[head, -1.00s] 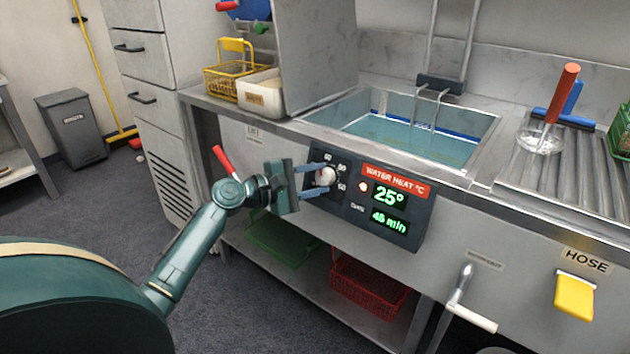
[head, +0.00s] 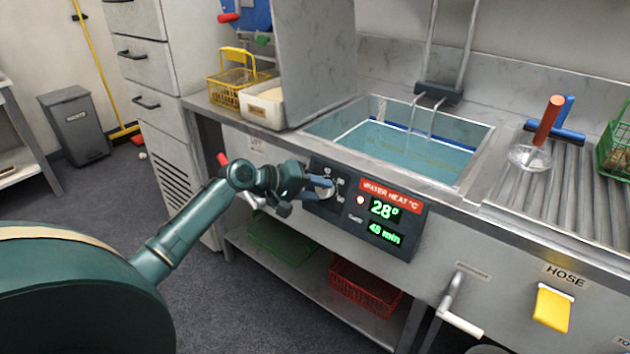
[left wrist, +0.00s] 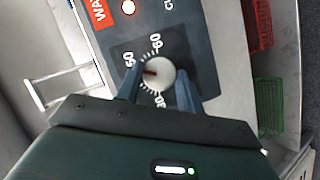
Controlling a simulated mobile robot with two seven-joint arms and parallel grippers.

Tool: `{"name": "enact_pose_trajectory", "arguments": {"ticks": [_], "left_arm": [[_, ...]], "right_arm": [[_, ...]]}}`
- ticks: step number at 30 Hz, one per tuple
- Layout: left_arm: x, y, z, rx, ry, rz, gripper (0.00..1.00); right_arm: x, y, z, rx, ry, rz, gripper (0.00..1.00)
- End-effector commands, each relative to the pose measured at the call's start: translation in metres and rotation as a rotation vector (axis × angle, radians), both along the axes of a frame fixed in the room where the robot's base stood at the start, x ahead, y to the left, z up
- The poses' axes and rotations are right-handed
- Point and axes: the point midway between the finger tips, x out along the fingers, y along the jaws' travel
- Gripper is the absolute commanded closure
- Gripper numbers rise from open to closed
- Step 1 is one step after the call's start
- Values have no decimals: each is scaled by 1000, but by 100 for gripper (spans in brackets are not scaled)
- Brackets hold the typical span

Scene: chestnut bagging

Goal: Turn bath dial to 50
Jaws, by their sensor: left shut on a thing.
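The bath dial (head: 325,191) is a pale round knob on the dark water heat panel (head: 352,212), on the front of the sink unit. My left gripper (head: 318,189) is shut on the dial. In the left wrist view the dial (left wrist: 158,73) sits between the two fingers (left wrist: 160,88), and its red mark lies on the finger side at the left. The display (head: 384,209) reads 28°, with a timer line of about 45 min below it. A red lamp (head: 360,200) is lit beside the display. My right gripper is out of view.
A water-filled bath (head: 410,145) lies above the panel. A white tub (head: 262,104) and a yellow basket (head: 230,85) stand on the counter at left. Green and red crates sit below.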

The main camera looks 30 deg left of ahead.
Motion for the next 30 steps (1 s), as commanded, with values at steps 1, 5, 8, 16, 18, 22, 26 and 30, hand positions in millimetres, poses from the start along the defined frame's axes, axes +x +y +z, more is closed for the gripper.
{"name": "enact_pose_trajectory", "arguments": {"ticks": [1,5,8,16,18,22,26,30], "left_arm": [[-1,-1,3,34,2,-13,86],[0,-1,3,113,-4,-38,86],[0,-1,2,160,-8,-54,86],[0,-2,1,233,-15,-77,86],[0,-2,0,241,-15,-79,86],[0,-2,0,247,-17,-81,86],[0,-2,0,247,-17,-81,86],[0,-2,0,246,-17,-80,86]], "right_arm": [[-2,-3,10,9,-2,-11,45],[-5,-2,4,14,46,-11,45],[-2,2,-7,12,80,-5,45],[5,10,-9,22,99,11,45],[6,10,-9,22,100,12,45],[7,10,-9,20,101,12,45],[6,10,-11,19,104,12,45],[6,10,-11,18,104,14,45]]}}
